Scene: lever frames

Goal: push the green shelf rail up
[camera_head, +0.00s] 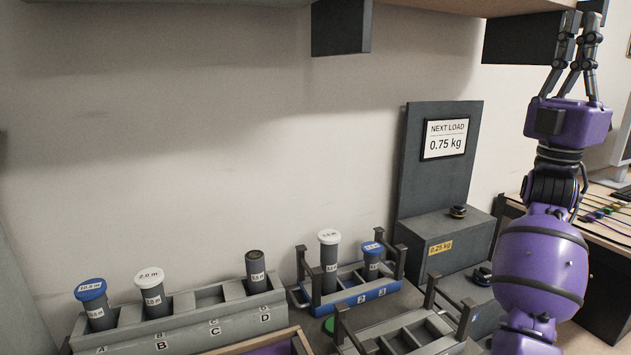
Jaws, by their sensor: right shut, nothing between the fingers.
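My right gripper (581,20) is at the top right, pointing upward with its fingers shut and empty. Its fingertips are near the top edge of the picture, in front of a dark block (520,42) under the shelf. I cannot tell whether they touch anything. The shelf (440,5) shows only as a pale wooden underside along the top. No green shelf rail shows in this view. My left gripper is not in view.
Below stand a grey rack (190,318) with capped cylinders, a blue-fronted rack (365,297), an empty grey rack (405,338) and a grey box (440,240) labelled 0.25 kg. A sign (445,139) reads "NEXT LOAD 0.75 kg". The wall area at centre is clear.

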